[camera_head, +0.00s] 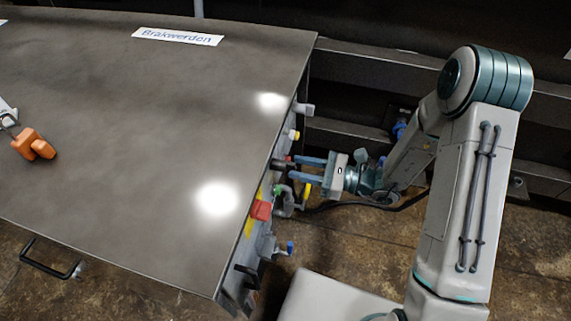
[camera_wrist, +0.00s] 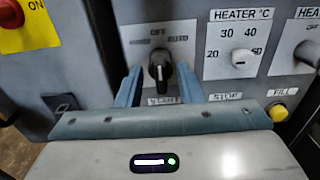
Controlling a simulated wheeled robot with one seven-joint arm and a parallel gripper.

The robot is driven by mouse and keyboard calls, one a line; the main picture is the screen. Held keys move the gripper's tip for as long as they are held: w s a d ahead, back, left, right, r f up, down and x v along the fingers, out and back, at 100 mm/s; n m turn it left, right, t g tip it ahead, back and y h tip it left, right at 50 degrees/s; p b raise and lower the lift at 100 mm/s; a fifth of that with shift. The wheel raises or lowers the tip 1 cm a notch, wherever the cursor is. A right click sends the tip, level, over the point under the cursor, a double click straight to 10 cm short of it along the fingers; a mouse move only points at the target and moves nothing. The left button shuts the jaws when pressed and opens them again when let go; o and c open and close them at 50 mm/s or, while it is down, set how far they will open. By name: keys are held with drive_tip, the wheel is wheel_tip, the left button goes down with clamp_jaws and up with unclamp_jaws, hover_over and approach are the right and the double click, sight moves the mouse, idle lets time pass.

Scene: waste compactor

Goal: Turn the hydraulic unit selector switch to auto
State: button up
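The selector switch (camera_wrist: 160,66) is a black knob on a light plate in the wrist view. "OFF" is printed above it and what reads as "AUTO" at upper right; a label below is partly hidden. The knob's grip stands roughly upright, toward "OFF". My gripper (camera_wrist: 159,72) is open, with one blue finger to the left of the knob and one to the right. Gaps show between fingers and knob; I cannot tell their depth relative to it. In the head view my gripper (camera_head: 297,168) reaches the panel's side, and the knob is hard to make out.
A heater dial (camera_wrist: 243,58) is right of the switch, with a yellow button (camera_wrist: 278,112) below it. A red knob (camera_wrist: 11,13) is at upper left. In the head view, the grey cabinet top (camera_head: 150,110) fills the left, and a red control (camera_head: 261,210) sits below my gripper.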

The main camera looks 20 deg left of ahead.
sight(285, 163)
drive_tip(key=shift+s+a, duration=0.15)
drive_tip(key=shift+a, duration=1.05)
drive_tip(key=shift+s+a, duration=0.1)
drive_tip(key=shift+a, duration=1.05)
drive_tip(key=c, duration=0.6)
